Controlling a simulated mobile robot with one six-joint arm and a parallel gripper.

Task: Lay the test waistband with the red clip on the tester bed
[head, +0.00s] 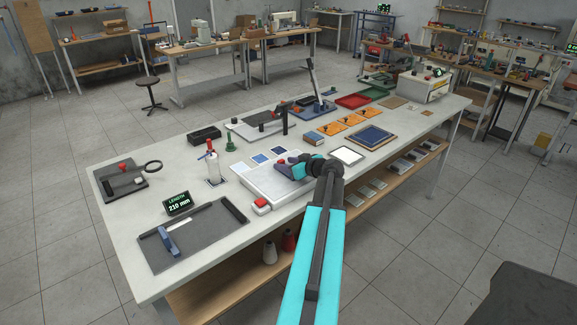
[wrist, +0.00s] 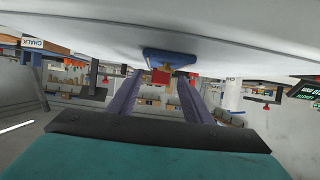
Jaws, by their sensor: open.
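My gripper (head: 294,168) is open, low over the pale grey slab (head: 258,188) on the workbench. In the wrist view, its two dark fingers (wrist: 159,84) are spread, with nothing seen held between them. Beyond the tips is a blue piece (wrist: 168,56) with a red part (wrist: 161,76), lined up with the gap. A small red part (head: 281,161) also shows beside the gripper in the head view; I cannot tell for certain that it is the waistband's clip. The waistband is not clearly made out. I cannot tell which fixture is the tester bed.
A dark tray (head: 195,238) with a blue slider (head: 168,241) lies at front left, by a "LENGTH 210 mm" display (head: 178,203). A red-topped box (head: 261,205) stands at the slab's front. A bottle (head: 213,166), orange plates (head: 336,128) and a blue panel (head: 371,136) surround the slab.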

